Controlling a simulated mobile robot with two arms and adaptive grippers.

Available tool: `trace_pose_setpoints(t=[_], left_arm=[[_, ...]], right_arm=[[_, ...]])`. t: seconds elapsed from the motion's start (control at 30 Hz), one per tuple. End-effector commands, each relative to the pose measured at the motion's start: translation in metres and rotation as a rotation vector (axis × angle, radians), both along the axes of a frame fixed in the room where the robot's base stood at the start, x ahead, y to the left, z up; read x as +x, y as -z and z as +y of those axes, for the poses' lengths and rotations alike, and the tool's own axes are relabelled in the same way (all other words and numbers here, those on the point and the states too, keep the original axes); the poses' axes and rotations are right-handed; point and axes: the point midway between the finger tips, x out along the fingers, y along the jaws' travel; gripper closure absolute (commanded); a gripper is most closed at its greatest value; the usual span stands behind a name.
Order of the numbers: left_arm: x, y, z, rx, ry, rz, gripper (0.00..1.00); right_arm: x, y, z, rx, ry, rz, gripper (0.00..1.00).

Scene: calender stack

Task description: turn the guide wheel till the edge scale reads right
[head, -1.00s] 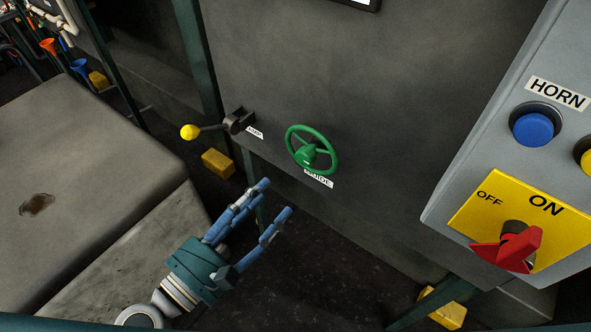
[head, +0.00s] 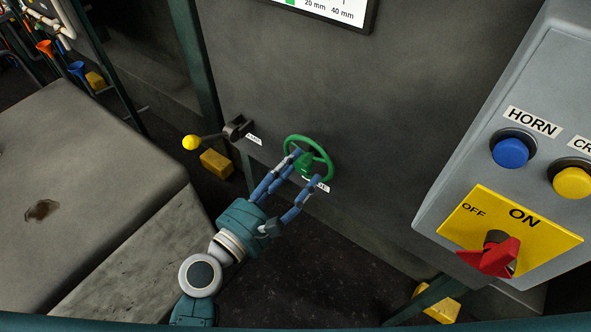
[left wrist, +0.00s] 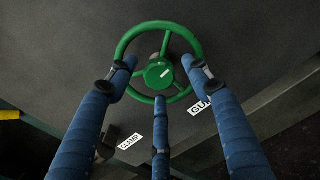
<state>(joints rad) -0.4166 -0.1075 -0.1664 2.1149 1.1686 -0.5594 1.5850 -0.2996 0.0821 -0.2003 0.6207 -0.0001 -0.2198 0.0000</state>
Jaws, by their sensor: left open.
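The green guide wheel (head: 325,165) is mounted on the grey machine panel, with a white label partly hidden below it. It also shows in the left wrist view (left wrist: 123,47), with its hub and spokes in sight. My left gripper (head: 305,168) is open, with its blue fingers at the wheel's lower left rim. In the left wrist view the fingers (left wrist: 160,80) spread around the wheel's lower half; I cannot tell whether they touch it. The edge scale (head: 327,8) is cut off at the top; a green mark and "20 mm" and "40 mm" show. My right gripper is not in view.
A clamp lever with a yellow knob (head: 191,143) stands left of the wheel. At the right is a control box with a blue horn button (head: 510,152), a yellow button (head: 572,182) and a red switch (head: 490,258). A grey block (head: 90,190) fills the left.

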Motion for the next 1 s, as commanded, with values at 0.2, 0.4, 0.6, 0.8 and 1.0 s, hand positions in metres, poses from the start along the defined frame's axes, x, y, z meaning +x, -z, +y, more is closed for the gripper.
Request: trace_pose_setpoints(t=[0.2,0.4,0.6,0.8,1.0], left_arm=[[-0.0001,-0.0001,0.0003,0.0,0.0,0.0,0.7],[-0.0003,0.0,0.0005,0.0,0.0,0.0,0.96],[-0.0004,0.0004,0.0005,0.015,0.0,-0.01,0.96],[-0.0004,0.0007,0.0004,0.08,0.001,-0.057,0.96],[-0.0005,0.0007,0.0002,0.202,0.003,-0.146,0.96]], right_arm=[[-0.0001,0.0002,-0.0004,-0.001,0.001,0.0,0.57],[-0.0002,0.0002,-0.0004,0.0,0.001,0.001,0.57],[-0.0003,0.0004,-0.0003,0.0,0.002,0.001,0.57],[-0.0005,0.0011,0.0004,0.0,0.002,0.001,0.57],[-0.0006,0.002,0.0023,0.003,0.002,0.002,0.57]])
